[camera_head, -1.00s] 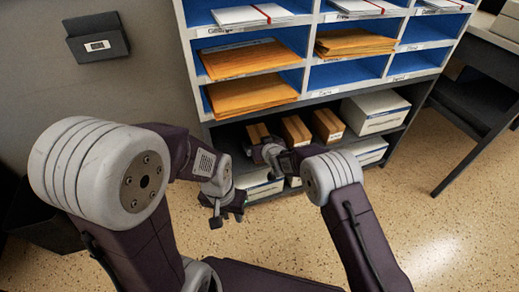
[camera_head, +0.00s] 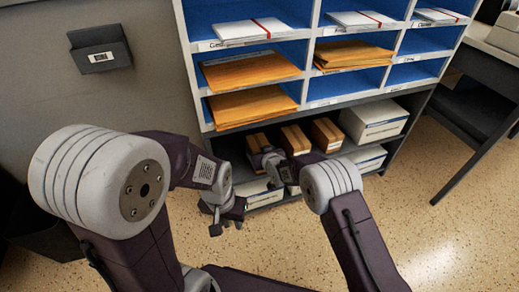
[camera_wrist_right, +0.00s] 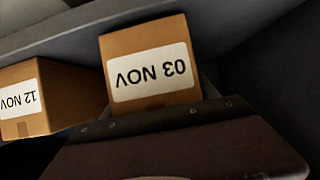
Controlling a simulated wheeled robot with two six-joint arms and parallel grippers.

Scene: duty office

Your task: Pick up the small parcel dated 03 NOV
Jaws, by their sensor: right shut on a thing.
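The small parcel dated 03 NOV (camera_wrist_right: 150,65) is a brown box with a white label, which reads upside down in the right wrist view. My right gripper (camera_wrist_right: 165,118) is shut on it, and the gripper hides its lower part. In the head view my right gripper (camera_head: 268,158) is at the left brown parcel (camera_head: 257,141) on the lower shelf; its date is unreadable there. My left gripper (camera_head: 226,224) hangs in front of the shelf unit, empty, with its fingers apart.
A parcel dated 12 NOV (camera_wrist_right: 24,98) stands beside the held one. The head view shows two more brown parcels (camera_head: 295,139) (camera_head: 327,133) and white boxes (camera_head: 374,118) on the lower shelf. Pigeonholes with envelopes (camera_head: 250,105) rise above. The floor (camera_head: 440,215) at right is clear.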

